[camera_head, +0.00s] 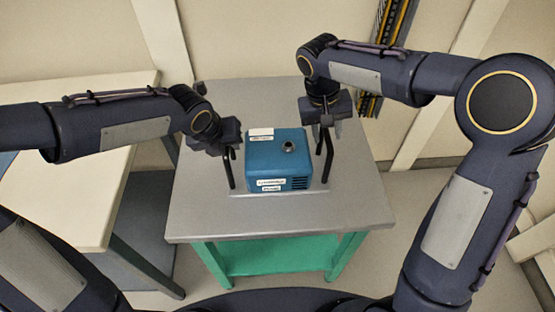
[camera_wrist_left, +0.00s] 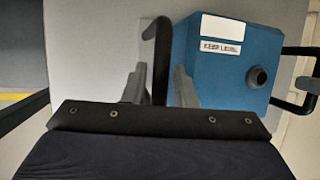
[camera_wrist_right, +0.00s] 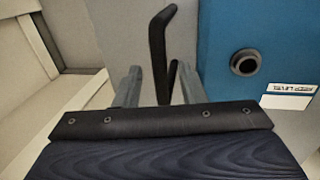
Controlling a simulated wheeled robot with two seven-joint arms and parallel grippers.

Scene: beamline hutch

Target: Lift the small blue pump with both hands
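The small blue pump (camera_head: 277,168) stands upright on the grey top of a green-framed cart (camera_head: 300,214). It has a round dark port on top, white labels, and a black bar handle on each side. My left gripper (camera_head: 229,150) is at the left handle (camera_head: 231,172). In the left wrist view its fingers (camera_wrist_left: 160,88) stand apart on either side of that handle (camera_wrist_left: 158,50). My right gripper (camera_head: 327,122) is over the right handle (camera_head: 327,155). In the right wrist view its fingers (camera_wrist_right: 160,88) are apart around the handle (camera_wrist_right: 158,45), with a visible gap.
A pale bench (camera_head: 75,190) stands at the left, close to the cart. A wall with a cable tray (camera_head: 392,30) is behind. The cart top is clear around the pump.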

